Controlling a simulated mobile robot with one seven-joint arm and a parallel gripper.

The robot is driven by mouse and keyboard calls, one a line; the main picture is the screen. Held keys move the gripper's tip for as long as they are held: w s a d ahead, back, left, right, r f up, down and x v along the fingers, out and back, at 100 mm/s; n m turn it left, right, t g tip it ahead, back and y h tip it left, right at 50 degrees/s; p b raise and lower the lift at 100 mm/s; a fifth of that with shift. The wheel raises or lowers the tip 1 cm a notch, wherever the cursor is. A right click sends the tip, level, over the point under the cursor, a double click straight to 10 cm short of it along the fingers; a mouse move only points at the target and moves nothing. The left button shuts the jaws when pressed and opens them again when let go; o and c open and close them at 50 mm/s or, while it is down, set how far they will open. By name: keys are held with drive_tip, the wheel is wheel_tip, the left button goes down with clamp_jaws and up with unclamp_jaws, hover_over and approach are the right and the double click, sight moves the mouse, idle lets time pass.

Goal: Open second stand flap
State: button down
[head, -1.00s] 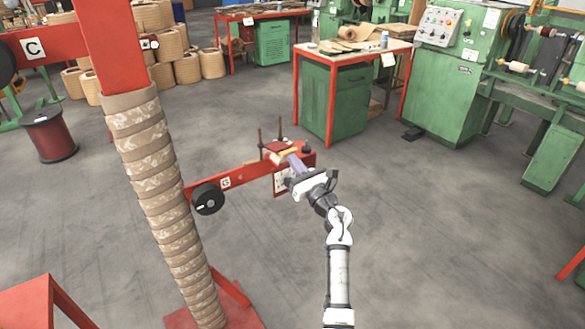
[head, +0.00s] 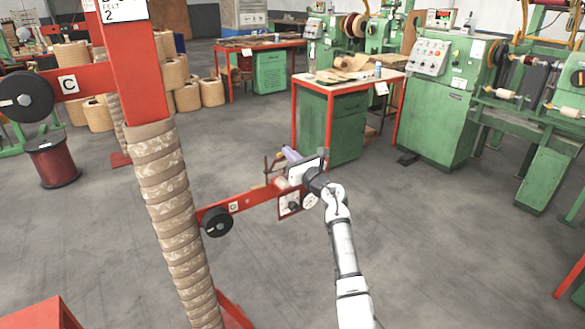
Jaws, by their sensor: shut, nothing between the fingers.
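The near red stand (head: 143,75) stands upright at left, its post wrapped in tan banding (head: 165,195). A sign reading "FELT 2" (head: 122,8) is at its top. A red arm marked G (head: 250,201) reaches right from the post, with a black round knob (head: 216,222) near the post and a white dial plate (head: 290,204) toward its far end. My gripper (head: 294,158) is over that far end, seen from behind. It is shut and holds nothing. A purple piece shows just beyond it. My gripper hides part of the arm's end, and I cannot tell whether they touch.
Another red arm marked C (head: 68,84) with a black disc (head: 25,96) is at upper left. A dark red spool (head: 52,162) stands on the floor. A red-framed bench (head: 345,82) and green machines (head: 445,95) stand behind.

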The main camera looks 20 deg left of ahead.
drive_tip(key=shift+w+a+r, duration=0.45)
drive_tip(key=shift+w+a, duration=0.1)
idle(0.9)
